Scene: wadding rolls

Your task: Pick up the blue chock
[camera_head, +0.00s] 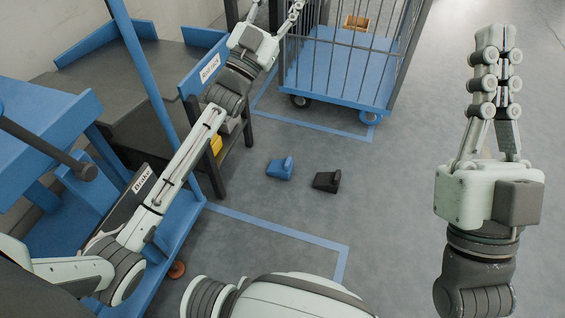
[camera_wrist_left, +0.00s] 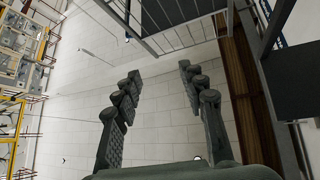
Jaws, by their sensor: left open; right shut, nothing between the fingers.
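The blue chock (camera_head: 281,169) lies on the grey floor near the middle of the head view, with nothing touching it. A black chock (camera_head: 327,181) lies just to its right. My left gripper (camera_head: 272,12) is at the top of the head view, well above and beyond the chocks, partly cut off by the frame edge. The left wrist view shows its two fingers (camera_wrist_left: 160,92) spread apart with nothing between them. My right gripper (camera_head: 495,75) points up at the right of the head view, its fingers together and empty. No chock shows in the left wrist view.
A blue caged trolley (camera_head: 340,70) on casters stands behind the chocks, with a small box (camera_head: 355,23) inside. A blue-framed machine (camera_head: 180,240) with labels fills the left. Blue tape (camera_head: 290,233) marks the floor. The floor around the chocks and to their right is clear.

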